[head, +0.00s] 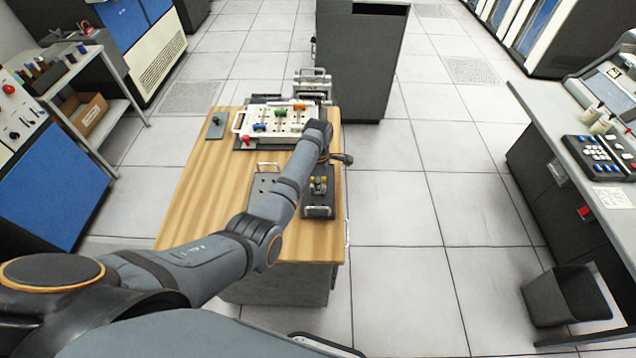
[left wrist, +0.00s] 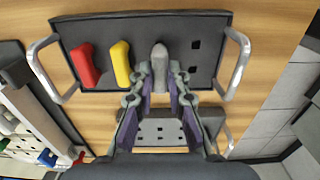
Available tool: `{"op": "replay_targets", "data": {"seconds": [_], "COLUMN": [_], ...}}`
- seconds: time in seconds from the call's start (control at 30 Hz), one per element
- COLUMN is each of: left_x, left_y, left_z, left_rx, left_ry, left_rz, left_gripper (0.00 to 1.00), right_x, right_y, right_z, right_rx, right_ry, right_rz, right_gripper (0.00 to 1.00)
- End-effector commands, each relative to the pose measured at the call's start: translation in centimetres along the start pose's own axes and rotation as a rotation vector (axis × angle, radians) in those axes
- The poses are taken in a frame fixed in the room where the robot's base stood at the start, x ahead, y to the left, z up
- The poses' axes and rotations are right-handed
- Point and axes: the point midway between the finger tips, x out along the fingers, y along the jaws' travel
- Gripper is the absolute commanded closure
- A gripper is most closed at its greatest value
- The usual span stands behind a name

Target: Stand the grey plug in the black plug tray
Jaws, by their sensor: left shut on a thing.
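The black plug tray (left wrist: 213,84) has a silver handle at each end and shows across the top of the left wrist view; it also shows in the head view (head: 317,208). A red plug (left wrist: 84,66) and a yellow plug (left wrist: 121,64) stand in it, with open square holes to their right. My left gripper (left wrist: 161,80) is shut on the grey plug (left wrist: 159,58), which appears over the tray just right of the yellow plug. The plug's lower end is hidden, so I cannot tell whether it is seated. My right gripper is not in view.
A grey plate with holes (left wrist: 160,133) lies below the tray in the left wrist view. A white board with coloured plugs (head: 270,119) stands at the table's far end. The wooden table (head: 205,190) is clear on its left side.

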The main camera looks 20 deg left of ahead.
Motion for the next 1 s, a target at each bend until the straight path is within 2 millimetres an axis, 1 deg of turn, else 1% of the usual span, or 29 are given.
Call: {"op": "replay_targets", "data": {"seconds": [0.47,1.0], "left_x": [0.2,1.1], "left_y": [0.0,0.0], "left_z": [0.0,0.0], "left_rx": [0.0,0.0], "left_ry": [0.0,0.0], "left_rz": [0.0,0.0], "left_gripper": [1.0,1.0], "right_x": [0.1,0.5], "right_y": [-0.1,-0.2], "right_z": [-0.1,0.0], "right_rx": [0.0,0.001], "right_ry": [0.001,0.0], "right_rz": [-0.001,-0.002], "right_gripper": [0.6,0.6]}}
